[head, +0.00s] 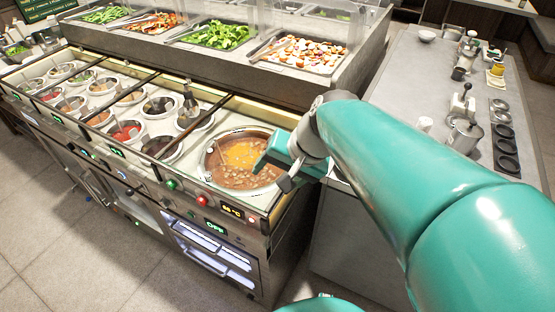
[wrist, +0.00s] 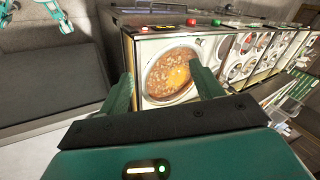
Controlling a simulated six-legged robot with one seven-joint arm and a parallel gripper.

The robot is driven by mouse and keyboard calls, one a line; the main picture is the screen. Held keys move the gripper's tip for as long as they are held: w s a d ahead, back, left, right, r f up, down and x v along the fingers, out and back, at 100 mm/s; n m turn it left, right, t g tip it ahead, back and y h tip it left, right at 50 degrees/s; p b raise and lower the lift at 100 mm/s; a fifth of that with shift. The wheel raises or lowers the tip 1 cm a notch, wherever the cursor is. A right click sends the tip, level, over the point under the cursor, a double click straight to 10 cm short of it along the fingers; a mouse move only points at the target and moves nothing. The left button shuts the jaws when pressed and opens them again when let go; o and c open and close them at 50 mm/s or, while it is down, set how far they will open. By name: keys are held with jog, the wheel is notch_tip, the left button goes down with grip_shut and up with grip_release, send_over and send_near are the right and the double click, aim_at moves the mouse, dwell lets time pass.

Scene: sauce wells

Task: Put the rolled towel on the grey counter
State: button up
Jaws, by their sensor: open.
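I cannot make out a rolled towel for certain in either view. A small white upright thing (head: 424,124) stands on the grey counter (head: 405,88) at the right of the head view; I cannot tell whether it is a towel or a cup. My gripper (head: 264,163) is over the right part of a round pot of brown soup (head: 212,172), left of the grey counter. In the wrist view my gripper (wrist: 165,88) has its two teal fingers apart with nothing between them. The soup pot (wrist: 148,80) shows beyond the gap.
Several sauce wells (head: 128,131) line the steel station left of the soup pot. Food trays (head: 300,54) sit behind on a higher shelf with clear guards. The grey counter holds a metal pot (head: 465,135), dark round wells (head: 505,145) and a white bowl (head: 427,36); its left part is bare.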

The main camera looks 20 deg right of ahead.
jog(key=s+r+n+t+h, duration=0.1)
jog(key=s+r+n+h, duration=0.1)
jog(key=s+n, duration=0.4)
jog(key=shift+s+d+r+h, duration=0.2)
jog(key=shift+s+h, duration=0.1)
jog(key=shift+h, duration=0.6)
